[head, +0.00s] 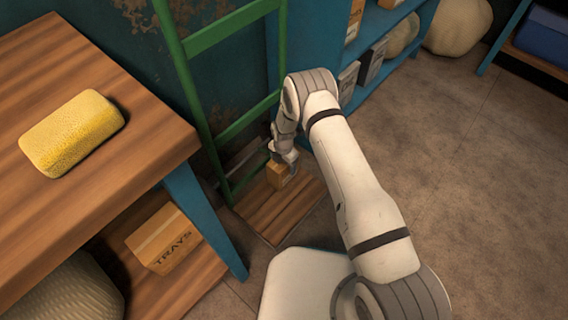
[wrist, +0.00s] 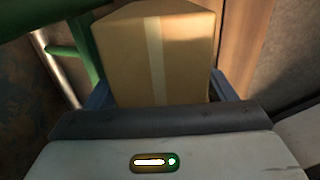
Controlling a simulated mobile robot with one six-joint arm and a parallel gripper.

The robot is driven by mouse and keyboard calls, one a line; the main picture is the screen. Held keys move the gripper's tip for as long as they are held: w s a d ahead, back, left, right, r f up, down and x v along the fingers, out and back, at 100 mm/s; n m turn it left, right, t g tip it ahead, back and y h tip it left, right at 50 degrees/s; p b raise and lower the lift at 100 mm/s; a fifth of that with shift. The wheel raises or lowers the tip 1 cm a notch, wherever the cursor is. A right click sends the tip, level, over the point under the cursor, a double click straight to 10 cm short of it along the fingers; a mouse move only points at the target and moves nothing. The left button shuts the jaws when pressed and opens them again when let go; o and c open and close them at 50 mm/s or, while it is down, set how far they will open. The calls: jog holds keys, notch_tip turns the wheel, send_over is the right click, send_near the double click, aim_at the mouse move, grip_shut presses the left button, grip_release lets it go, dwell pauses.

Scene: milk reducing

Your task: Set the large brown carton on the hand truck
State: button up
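A brown carton (head: 277,176) with a pale tape strip is at my gripper, low over the wooden base plate of the green hand truck (head: 230,131). In the wrist view the carton (wrist: 160,60) fills the space between the two blue fingers of my gripper (wrist: 160,95), one against each side. The gripper appears shut on it. In the head view my gripper (head: 287,160) reaches down from above and partly hides the carton. I cannot tell whether the carton's underside touches the plate.
A wooden table (head: 100,160) with a yellow sponge-like block (head: 72,133) stands at left. On its lower shelf is a carton marked TRAYS (head: 164,238). A blue shelf unit (head: 375,28) stands behind my arm. The floor at right is clear.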

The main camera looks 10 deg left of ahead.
jog(key=shift+o, duration=0.4)
jog(key=shift+r, duration=0.1)
notch_tip(320, 180, up, 12)
jog(key=p, duration=0.4)
jog(key=shift+r, duration=0.1)
jog(key=shift+r, duration=0.1)
jog(key=s+d+r+m, duration=0.1)
jog(key=d+r+m, duration=0.35)
jog(key=r, duration=0.45)
jog(key=s+d+r+m, duration=0.1)
jog(key=d+r+m, duration=0.35)
jog(key=r, duration=0.45)
jog(key=s+d+r+m, duration=0.2)
jog(key=d+r+m, duration=0.25)
jog(key=r, duration=0.55)
jog(key=s+d+r+m, duration=0.4)
jog(key=s+m, duration=0.1)
jog(key=s, duration=0.2)
jog(key=s+d+r+m, duration=0.5)
jog(key=s+m, duration=0.1)
jog(key=s, duration=0.2)
jog(key=s+d+r+m+t, duration=0.1)
jog(key=s+d+r+m, duration=0.3)
jog(key=s, duration=0.3)
jog(key=shift+s+d+r+m, duration=0.2)
jog(key=shift+s+d+m, duration=0.05)
jog(key=shift+d+m, duration=0.35)
